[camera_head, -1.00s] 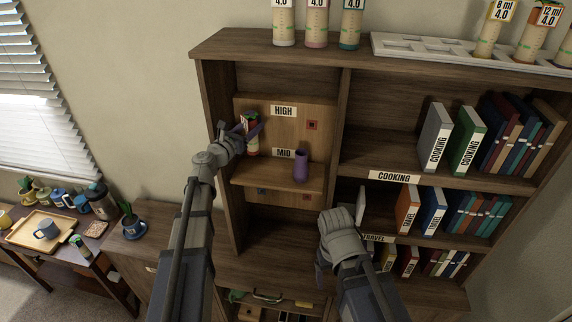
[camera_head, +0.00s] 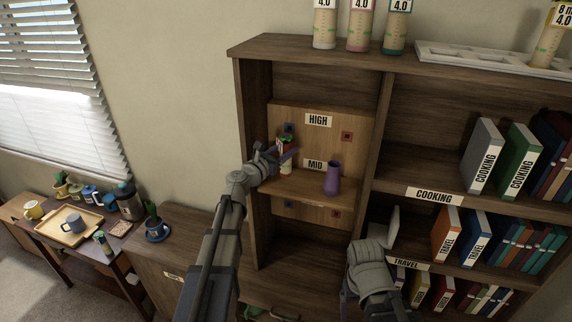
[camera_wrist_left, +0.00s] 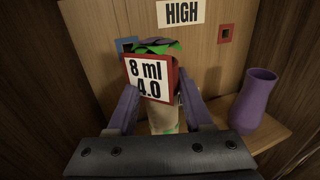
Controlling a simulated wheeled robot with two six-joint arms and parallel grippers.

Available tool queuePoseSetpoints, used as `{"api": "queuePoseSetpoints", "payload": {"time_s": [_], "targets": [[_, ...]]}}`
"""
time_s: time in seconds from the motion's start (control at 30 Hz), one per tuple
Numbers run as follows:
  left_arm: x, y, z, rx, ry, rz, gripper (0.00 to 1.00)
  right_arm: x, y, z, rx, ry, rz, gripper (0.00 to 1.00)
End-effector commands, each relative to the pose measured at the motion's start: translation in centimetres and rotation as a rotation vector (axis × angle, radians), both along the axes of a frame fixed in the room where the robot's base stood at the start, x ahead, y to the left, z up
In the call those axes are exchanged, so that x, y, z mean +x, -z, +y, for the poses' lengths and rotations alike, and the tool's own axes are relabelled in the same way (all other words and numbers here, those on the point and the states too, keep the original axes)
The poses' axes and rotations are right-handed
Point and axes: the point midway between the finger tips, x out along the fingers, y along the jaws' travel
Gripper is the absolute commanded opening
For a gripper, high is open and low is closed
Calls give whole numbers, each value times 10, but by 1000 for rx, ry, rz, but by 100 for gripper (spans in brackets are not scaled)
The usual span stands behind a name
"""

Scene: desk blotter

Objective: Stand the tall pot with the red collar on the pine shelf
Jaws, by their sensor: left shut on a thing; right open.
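The tall pot (camera_head: 286,158) has a pale body, a red collar and green leaves on top. In the left wrist view the pot (camera_wrist_left: 150,82) shows a label reading "8 ml 4.0". My left gripper (camera_head: 275,158) is shut on it, with a purple finger on either side. The pot is upright or nearly so over the left part of the pine shelf (camera_head: 308,189) marked MID. I cannot tell whether its base touches the shelf; the gripper hides the base in the wrist view. My right gripper (camera_head: 348,294) is open and empty, low in front of the bookcase.
A purple vase (camera_head: 332,178) stands on the same shelf, right of the pot. A HIGH sign (camera_head: 318,120) is on the back panel above. The bookcase's left side wall (camera_head: 250,130) is close to my left arm. Books (camera_head: 484,155) fill the right bays.

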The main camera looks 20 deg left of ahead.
Motion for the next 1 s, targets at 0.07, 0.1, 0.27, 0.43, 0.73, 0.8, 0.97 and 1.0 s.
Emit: {"api": "queuePoseSetpoints", "payload": {"time_s": [0.07,0.1,0.27,0.43,0.73,0.8,0.97,1.0], "targets": [[0,3,0,0,0,0,0,0,3,0,0,0,0,82],[0,7,0,0,0,0,0,0,7,0,0,0,0,82],[0,27,0,0,0,0,0,0,27,0,0,1,-1,82],[0,39,0,0,0,0,0,0,39,0,0,2,-1,82],[0,38,0,0,0,0,0,0,38,0,0,2,-1,82],[0,41,0,0,0,0,0,0,41,0,0,1,-1,82],[0,39,0,0,0,0,68,0,39,0,0,1,-1,82],[0,39,0,0,0,0,72,0,39,0,0,1,-1,82]]}}
